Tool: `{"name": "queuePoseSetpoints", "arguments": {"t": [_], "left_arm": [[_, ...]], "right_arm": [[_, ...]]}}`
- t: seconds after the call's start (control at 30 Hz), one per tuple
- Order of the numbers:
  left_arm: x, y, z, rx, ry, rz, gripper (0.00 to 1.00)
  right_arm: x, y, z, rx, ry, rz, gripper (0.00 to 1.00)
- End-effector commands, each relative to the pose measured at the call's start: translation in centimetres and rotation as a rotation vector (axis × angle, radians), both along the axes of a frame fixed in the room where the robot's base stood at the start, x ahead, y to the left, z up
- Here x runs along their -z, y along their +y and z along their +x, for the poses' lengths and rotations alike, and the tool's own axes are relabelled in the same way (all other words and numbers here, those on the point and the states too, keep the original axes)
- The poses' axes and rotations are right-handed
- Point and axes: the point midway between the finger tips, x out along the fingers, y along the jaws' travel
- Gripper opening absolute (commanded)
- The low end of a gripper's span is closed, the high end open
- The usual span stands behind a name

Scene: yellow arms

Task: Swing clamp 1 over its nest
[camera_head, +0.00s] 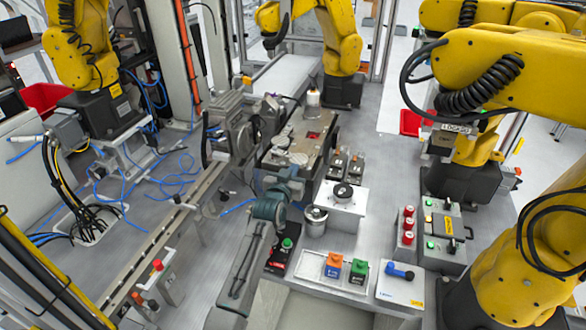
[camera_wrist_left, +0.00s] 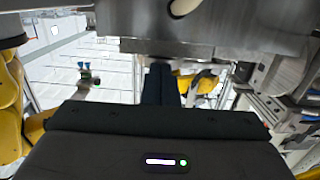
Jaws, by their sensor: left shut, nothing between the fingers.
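A metal fixture plate (camera_head: 318,138) with round metal parts (camera_head: 280,140) on its left side stands at the middle of the bench in the head view. I cannot tell which part is clamp 1 or its nest. A pale upright cylinder (camera_head: 313,98) stands at the plate's far end. My left gripper (camera_head: 292,178) is at the near edge of the fixture, partly hidden by its own wrist. In the left wrist view its dark fingers (camera_wrist_left: 159,72) are together and empty, below a grey metal block (camera_wrist_left: 205,28). Whether they touch it is unclear. My right gripper is out of view.
A white block with a dark round top (camera_head: 343,192) and a metal cup (camera_head: 315,220) stand close to the right of my left wrist. A rail (camera_head: 170,235) runs on the left. Yellow robot arms (camera_head: 490,75) stand around.

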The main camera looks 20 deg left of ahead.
Motion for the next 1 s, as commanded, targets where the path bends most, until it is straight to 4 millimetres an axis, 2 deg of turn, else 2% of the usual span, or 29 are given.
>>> {"name": "queuePoseSetpoints", "arguments": {"t": [0.3,0.57,1.0], "left_arm": [[0.0,0.0,0.1,0.000,-0.001,0.000,0.00],[0.0,-1.4,1.9,0.001,-0.002,-0.001,0.00],[-0.2,-1.3,1.8,0.000,-0.001,-0.001,0.00]], "right_arm": [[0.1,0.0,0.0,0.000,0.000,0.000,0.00],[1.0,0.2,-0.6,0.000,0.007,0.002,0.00],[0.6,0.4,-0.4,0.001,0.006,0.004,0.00]]}}
